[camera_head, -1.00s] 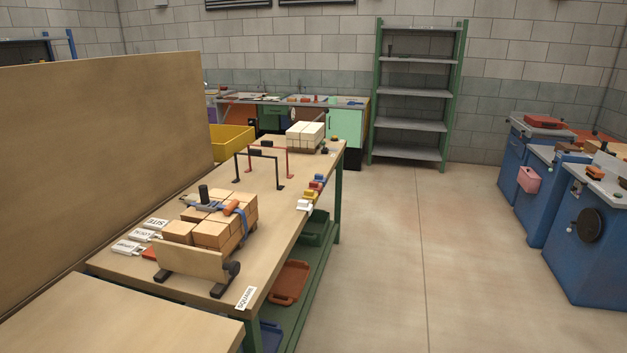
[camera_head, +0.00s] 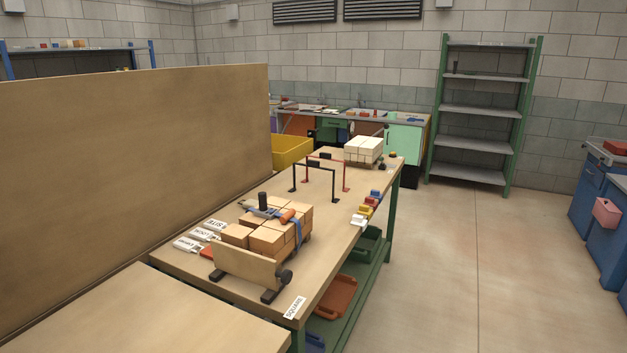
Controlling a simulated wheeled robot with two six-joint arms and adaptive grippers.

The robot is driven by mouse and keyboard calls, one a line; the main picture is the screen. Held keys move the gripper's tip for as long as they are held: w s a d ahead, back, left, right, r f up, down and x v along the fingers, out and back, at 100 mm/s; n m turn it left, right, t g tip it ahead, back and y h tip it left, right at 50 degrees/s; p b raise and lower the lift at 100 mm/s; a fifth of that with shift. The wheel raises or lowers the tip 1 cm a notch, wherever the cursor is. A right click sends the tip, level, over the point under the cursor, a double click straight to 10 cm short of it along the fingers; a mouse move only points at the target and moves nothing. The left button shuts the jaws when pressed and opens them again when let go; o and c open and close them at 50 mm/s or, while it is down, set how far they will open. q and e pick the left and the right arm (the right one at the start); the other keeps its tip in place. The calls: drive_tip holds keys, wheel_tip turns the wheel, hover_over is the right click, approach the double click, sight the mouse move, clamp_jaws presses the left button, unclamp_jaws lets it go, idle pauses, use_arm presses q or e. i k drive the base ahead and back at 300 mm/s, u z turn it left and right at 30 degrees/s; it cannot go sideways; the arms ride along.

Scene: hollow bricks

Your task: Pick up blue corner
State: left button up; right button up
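A small blue piece (camera_head: 376,194), which looks like the blue corner, sits at the right edge of the long wooden table (camera_head: 330,240). It is at the far end of a short row of small pieces. A red piece (camera_head: 371,202), a yellow piece (camera_head: 365,210) and a white piece (camera_head: 358,221) lie nearer in the same row. The pieces are too small to make out their exact shape. Neither of my grippers is in view.
Orange-brown bricks (camera_head: 268,240) with a blue strap stand on the table's near part. Black and red hoop frames (camera_head: 316,168) and white bricks (camera_head: 363,149) stand farther back. A tall board (camera_head: 140,150) borders the left. The floor (camera_head: 470,270) right of the table is clear.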

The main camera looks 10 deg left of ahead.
sight(375, 193)
drive_tip(key=z, duration=0.4)
drive_tip(key=k, duration=0.55)
drive_tip(key=z, duration=0.95)
drive_tip(key=i, duration=4.25)
drive_tip(key=u, duration=0.65)
drive_tip(key=i, duration=1.2)
drive_tip(key=u, duration=1.75)
drive_tip(key=i, duration=1.25)
drive_tip(key=u, duration=0.8)
